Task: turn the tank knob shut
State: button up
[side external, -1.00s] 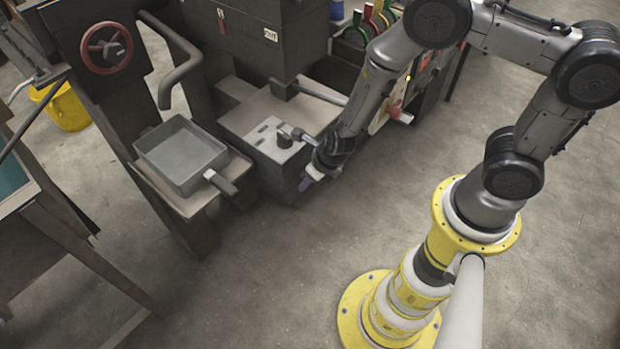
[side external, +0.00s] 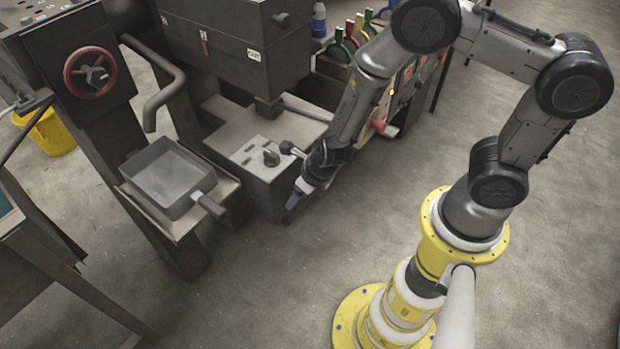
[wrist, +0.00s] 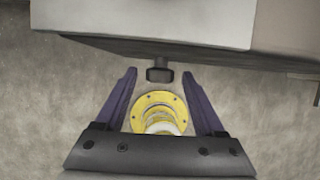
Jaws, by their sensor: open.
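My gripper (side external: 294,198) points down beside the right side of a grey box (side external: 248,164). Its purple fingers (wrist: 160,74) are spread open and empty in the wrist view. A small dark knob (wrist: 160,73) shows under the box's edge, between the two fingertips in that picture. I see no contact, and its depth from the tips is unclear. In the side view my wrist and fingers are close to where that knob would be, and I cannot make it out there.
A grey pan (side external: 172,180) with a handle sits on a ledge left of the box. A dark cabinet (side external: 235,45) and a curved pipe (side external: 158,103) stand behind. A red handwheel (side external: 90,72) is at the left. The floor (side external: 265,280) in front is clear.

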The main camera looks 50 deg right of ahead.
jog(key=v, duration=1.1)
jog(key=shift+s+r, duration=0.15)
jog(key=shift+r, duration=0.25)
jog(key=s+a+f+n+y, duration=0.1)
jog(key=s+a+y, duration=0.2)
jog(key=a, duration=0.2)
jog(key=s+a+n+y, duration=0.1)
jog(key=s+a+y, duration=0.25)
jog(key=a, duration=0.25)
jog(key=w+d+m+t+h, duration=0.15)
jog(key=d+t+h, duration=0.35)
jog(key=d, duration=0.7)
jog(key=w+f+h, duration=0.1)
jog(key=w+f, duration=0.8)
jog(key=f, duration=0.1)
jog(key=shift+w+a+f+g, duration=0.15)
jog(key=shift+w+a+g, duration=0.05)
jog(key=shift+a+g, duration=0.1)
